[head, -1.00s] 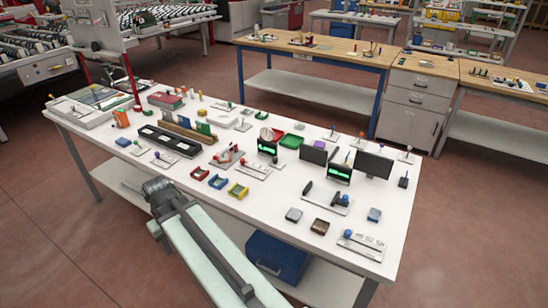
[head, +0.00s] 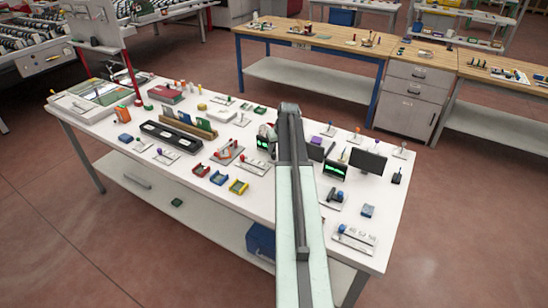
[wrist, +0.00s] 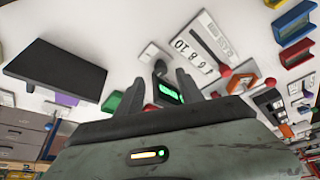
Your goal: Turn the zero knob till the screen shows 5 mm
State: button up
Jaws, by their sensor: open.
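In the head view my arm reaches out over the white bench and hides part of it; its fingers cannot be made out there. In the wrist view my gripper (wrist: 162,84) is open and empty, its two dark fingers apart. A small dark screen with green digits (wrist: 168,92) shows between the fingers, beyond them; its reading is too small to tell. Two green-lit screens show in the head view, one left of my arm (head: 263,143) and one right of it (head: 335,170). I cannot tell which knob is the zero knob. A red knob (wrist: 225,72) lies right of the fingers.
A dark monitor (head: 367,161) stands right of my arm. Red, blue and yellow trays (head: 238,187) sit at the bench's near side. The bench front edge is mostly clear.

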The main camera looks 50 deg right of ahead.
aim_at(275, 155)
jog(key=b+x, duration=0.5)
jog(key=x, duration=0.1)
jog(key=shift+w+f, duration=0.1)
jog(key=shift+f, duration=0.2)
jog(key=shift+r, duration=0.1)
grip_shut()
jog(key=shift+a, duration=0.3)
jog(key=shift+d, duration=0.15)
jog(key=shift+d+n+y, duration=0.2)
jog(key=shift+n+y, duration=0.2)
jog(key=shift+n, duration=0.4)
jog(key=shift+d+n+y, duration=0.1)
jog(key=shift+n+y, duration=0.7)
jog(key=shift+n, duration=1.3)
